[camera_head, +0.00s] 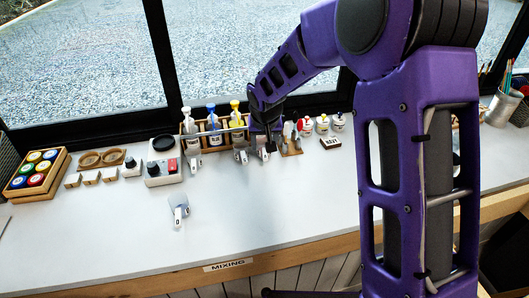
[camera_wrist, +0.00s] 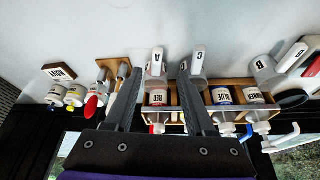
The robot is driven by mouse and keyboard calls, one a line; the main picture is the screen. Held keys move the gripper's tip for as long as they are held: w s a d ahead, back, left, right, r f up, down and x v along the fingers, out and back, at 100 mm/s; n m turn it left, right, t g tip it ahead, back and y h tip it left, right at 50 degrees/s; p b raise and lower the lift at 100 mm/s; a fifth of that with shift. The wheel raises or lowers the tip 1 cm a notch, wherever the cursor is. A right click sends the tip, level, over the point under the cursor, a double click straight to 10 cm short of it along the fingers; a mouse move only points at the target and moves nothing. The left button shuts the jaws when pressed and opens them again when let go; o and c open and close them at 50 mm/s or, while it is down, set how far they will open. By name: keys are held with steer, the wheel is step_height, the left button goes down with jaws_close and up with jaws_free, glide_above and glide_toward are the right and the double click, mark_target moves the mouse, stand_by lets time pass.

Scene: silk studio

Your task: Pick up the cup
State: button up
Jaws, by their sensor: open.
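Several small translucent cups with white lettered handles are on the white counter. Cup A (camera_wrist: 155,66) shows between my fingers in the wrist view, apart from both. Cup C (camera_wrist: 194,66) is just right of it, partly behind one finger, and cup B (camera_wrist: 264,70) is farther right. In the head view, two cups stand by the bottle rack, one (camera_head: 240,156) left of the other (camera_head: 263,153). A separate cup (camera_head: 179,211) lies nearer the front edge. Which cup is meant, I cannot tell. My gripper (camera_wrist: 160,74) is open and empty; in the head view (camera_head: 266,143) its fingertips are hard to make out.
A wooden rack (camera_wrist: 215,84) of labelled pump bottles stands close to the cups. A scale (camera_head: 163,172) and a paint-jar box (camera_head: 38,173) are to the left. Small bottles (camera_head: 322,124) and a tool holder (camera_head: 290,147) are to the right. The front counter is mostly clear.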

mark_target(265, 153)
steer(key=shift+w+x, duration=0.2)
steer(key=shift+x, duration=1.8)
steer(key=shift+w+x, duration=0.15)
steer(key=shift+x, duration=1.85)
steer(key=shift+d+r, duration=0.15)
steer(key=shift+d, duration=0.05)
jaws_close()
